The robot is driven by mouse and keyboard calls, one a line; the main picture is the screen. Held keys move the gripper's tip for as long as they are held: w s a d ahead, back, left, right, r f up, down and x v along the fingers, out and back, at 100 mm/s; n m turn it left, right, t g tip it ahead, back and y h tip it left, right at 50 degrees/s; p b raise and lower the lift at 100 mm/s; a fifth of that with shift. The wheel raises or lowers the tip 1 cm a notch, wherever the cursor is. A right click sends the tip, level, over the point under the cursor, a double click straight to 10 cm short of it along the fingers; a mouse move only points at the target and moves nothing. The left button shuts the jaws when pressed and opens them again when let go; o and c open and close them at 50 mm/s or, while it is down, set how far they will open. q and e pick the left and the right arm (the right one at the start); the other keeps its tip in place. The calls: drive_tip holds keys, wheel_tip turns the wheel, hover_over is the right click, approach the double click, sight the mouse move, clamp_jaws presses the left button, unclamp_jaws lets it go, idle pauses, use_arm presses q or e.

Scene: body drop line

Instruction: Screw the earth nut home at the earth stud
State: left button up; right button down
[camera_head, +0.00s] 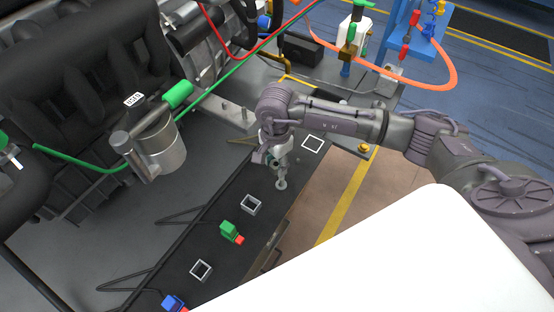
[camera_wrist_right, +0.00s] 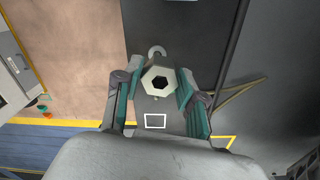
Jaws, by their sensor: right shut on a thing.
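My right gripper (camera_head: 274,158) points down over the dark strip (camera_head: 228,215) in the head view. In the right wrist view its two teal-padded fingers (camera_wrist_right: 157,92) are shut on the earth nut (camera_wrist_right: 147,85), a pale hexagonal nut with a dark hole. A small grey ring-shaped part (camera_head: 282,184) shows just below the fingers, and as a partly covered curve (camera_wrist_right: 157,50) beyond the nut in the wrist view. I cannot tell whether it belongs to the earth stud, or whether nut and stud touch. My left gripper is out of view.
White square outlines (camera_head: 312,144), a green connector block (camera_head: 229,230) and a blue one (camera_head: 172,302) lie along the strip. A grey cylinder (camera_head: 158,150) and green hose stand left, beside the engine (camera_head: 75,85). An orange hose (camera_head: 447,72) crosses at upper right.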

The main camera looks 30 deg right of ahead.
sight(282, 179)
drive_tip(key=d+f+m, duration=0.2)
drive_tip(key=f+m, duration=0.1)
drive_tip(key=shift+w+d+f+m+p, duration=0.15)
drive_tip(key=shift+w+d+m+p, duration=0.05)
drive_tip(key=shift+d+m+p, duration=0.15)
drive_tip(key=shift+w+a, duration=0.1)
drive_tip(key=shift+a, duration=0.15)
drive_tip(key=shift+f+b, duration=0.35)
drive_tip(key=shift+b, duration=0.25)
wheel_tip(282, 179, down, 3)
drive_tip(key=b, duration=0.3)
drive_tip(key=shift+r, duration=0.15)
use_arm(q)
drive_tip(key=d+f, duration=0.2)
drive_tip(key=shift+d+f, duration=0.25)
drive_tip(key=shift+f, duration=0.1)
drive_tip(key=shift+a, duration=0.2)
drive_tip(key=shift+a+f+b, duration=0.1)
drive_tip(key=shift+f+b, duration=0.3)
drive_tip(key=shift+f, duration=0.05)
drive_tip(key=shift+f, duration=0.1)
